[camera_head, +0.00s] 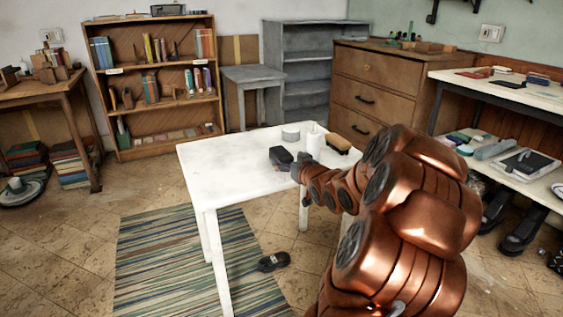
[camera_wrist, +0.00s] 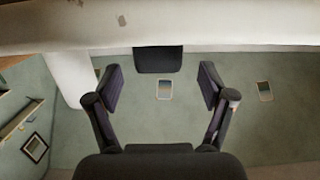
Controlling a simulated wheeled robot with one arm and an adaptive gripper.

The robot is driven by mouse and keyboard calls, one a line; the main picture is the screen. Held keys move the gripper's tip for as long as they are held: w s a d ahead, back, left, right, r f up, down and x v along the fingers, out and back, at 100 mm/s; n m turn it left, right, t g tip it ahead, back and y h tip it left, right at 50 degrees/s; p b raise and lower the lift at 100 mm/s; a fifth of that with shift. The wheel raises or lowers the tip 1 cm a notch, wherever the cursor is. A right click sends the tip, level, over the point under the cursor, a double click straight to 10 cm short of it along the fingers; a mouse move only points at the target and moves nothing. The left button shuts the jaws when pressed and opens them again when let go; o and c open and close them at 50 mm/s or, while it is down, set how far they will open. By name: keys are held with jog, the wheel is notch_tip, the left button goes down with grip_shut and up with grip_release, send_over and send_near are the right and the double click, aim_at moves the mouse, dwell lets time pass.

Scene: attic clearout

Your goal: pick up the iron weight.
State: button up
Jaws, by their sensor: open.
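A dark block (camera_head: 281,157), which looks like the iron weight, rests on the white table (camera_head: 225,165). My gripper (camera_head: 301,162) is just to its right in the head view, low over the tabletop. In the wrist view, which looks upside down, a dark block (camera_wrist: 157,60) shows beyond and between the two spread fingers of my gripper (camera_wrist: 157,82). The fingers are open and nothing is between them. No contact with the block is visible. The far side of the block is hidden.
The table's left and front parts are clear. A striped rug (camera_head: 165,260) and dark shoe-like item (camera_head: 273,261) lie on the floor.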

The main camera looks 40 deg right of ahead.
aim_at(281, 154)
jog(key=b+x, duration=0.1)
jog(key=x, duration=0.1)
jog(key=b+x, duration=0.1)
jog(key=x, duration=0.2)
jog(key=shift+s+f, duration=0.1)
jog(key=shift+f, duration=0.15)
jog(key=shift+w+d+b, duration=0.3)
jog(key=shift+w+b, duration=0.05)
jog(key=shift+w, duration=0.3)
jog(key=shift+c, duration=0.3)
grip_shut()
